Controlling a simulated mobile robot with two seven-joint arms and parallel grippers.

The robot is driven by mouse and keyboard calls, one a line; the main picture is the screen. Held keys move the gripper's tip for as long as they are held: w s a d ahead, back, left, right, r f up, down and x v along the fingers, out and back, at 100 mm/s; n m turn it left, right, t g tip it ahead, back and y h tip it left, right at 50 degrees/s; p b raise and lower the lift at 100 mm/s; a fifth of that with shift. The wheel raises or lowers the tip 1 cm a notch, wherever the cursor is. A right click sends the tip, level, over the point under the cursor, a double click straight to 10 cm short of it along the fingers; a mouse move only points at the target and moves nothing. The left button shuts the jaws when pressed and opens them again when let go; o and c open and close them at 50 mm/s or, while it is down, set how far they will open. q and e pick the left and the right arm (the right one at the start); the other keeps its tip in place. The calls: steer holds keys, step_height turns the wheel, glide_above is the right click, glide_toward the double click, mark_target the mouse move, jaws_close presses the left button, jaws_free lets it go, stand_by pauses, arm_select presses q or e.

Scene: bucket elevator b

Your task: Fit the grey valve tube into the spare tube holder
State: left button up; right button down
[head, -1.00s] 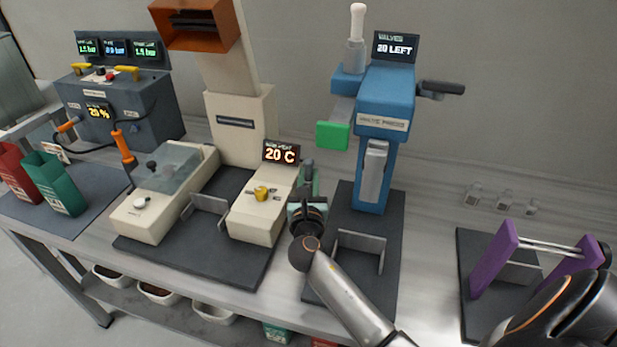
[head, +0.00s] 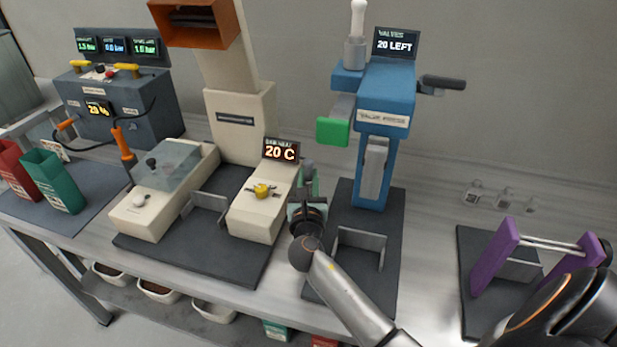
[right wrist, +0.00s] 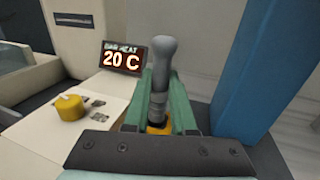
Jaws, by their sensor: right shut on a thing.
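My right gripper (head: 308,190) is above the gap between the cream machine and the blue valve press (head: 385,100). In the right wrist view its green fingers (right wrist: 160,105) are shut on a grey tube (right wrist: 161,70), which stands upright with its rounded, wider end up. The tube's lower end is hidden between the fingers. In the head view only a small part of the grey tube (head: 308,167) shows. A white-topped tube (head: 357,20) stands in a grey collar (head: 355,53) on the press. I cannot tell which part is the spare tube holder. My left gripper is out of view.
The cream machine (head: 262,205) with a yellow knob and a "20 C" display is close left of the gripper. A green block (head: 333,131) juts from the press. A grey bracket (head: 360,240) stands on the dark mat. A purple stand (head: 495,258) is at right.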

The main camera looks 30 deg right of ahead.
steer(key=shift+f+b, duration=1.55)
steer(key=shift+f, duration=0.45)
steer(key=c, duration=0.7)
jaws_free()
steer(key=shift+f, duration=0.1)
steer(key=shift+o, duration=0.2)
steer(key=shift+s+a, duration=0.1)
steer(key=v, duration=1.2)
steer(key=shift+s+a, duration=0.15)
steer(key=shift+a, duration=0.05)
